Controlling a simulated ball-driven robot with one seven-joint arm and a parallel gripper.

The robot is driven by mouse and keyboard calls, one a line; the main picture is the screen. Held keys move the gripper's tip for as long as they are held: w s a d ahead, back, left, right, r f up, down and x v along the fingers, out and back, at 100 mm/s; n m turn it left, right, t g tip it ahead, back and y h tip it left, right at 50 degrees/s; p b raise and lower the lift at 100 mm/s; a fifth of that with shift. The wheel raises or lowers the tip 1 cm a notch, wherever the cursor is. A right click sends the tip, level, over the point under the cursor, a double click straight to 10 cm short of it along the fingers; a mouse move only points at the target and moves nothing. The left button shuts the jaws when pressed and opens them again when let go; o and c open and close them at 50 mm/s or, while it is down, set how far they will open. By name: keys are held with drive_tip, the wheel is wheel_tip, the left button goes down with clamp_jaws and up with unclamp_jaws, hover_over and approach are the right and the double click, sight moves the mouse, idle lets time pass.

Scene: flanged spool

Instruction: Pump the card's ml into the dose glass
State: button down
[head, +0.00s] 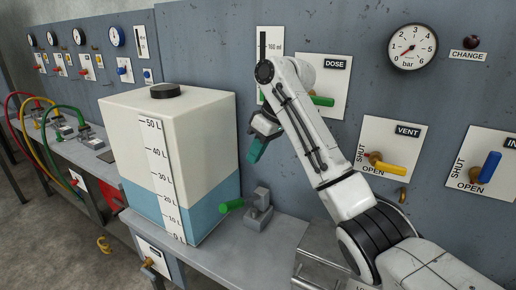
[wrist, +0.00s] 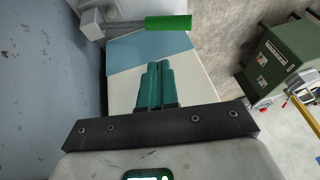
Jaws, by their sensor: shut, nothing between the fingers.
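A white plate reading 160 ml (head: 275,47) with a dark vertical bar is on the blue-grey panel; my arm partly covers it. Beside it is the DOSE plate (head: 338,75) with a green handle (head: 322,101). A grey block (head: 259,203) with a green lever (head: 231,206) stands on the bench right of the tank; the lever points left. The lever also shows at the top of the wrist view (wrist: 168,22). My gripper (head: 254,152) is shut and empty, above the lever and beside the tank; its teal fingers touch each other (wrist: 158,63). I cannot make out the dose glass for certain.
A cream tank (head: 215,115) with blue liquid and a litre scale fills the bench's left part. VENT (head: 392,145) and IN handles and a bar gauge (head: 412,46) are on the right panel. A green cabinet (wrist: 280,55) stands on the floor. Coloured hoses lie far left.

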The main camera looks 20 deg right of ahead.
drive_tip(key=shift+v, duration=0.8)
drive_tip(key=shift+s+f, duration=0.1)
idle(1.0)
drive_tip(key=s+d+f+m+t+y, duration=0.2)
drive_tip(key=s+d+f+t+y, duration=0.2)
drive_tip(key=d+f+y, duration=0.1)
drive_tip(key=shift+f+t+y+p, duration=0.3)
drive_tip(key=shift+t+y+p, duration=0.1)
drive_tip(key=shift+y, duration=0.1)
drive_tip(key=shift+w, duration=0.1)
drive_tip(key=p, duration=0.1)
hover_over(242, 202)
drive_tip(key=s+d, duration=0.2)
wheel_tip(242, 202, down, 5)
drive_tip(key=shift+a+f+p, duration=0.2)
drive_tip(key=shift+a+f, duration=0.3)
drive_tip(key=shift+f, duration=0.35)
drive_tip(key=shift+a+f+p, duration=0.2)
drive_tip(key=shift+a+f, duration=0.3)
drive_tip(key=shift+f, duration=0.35)
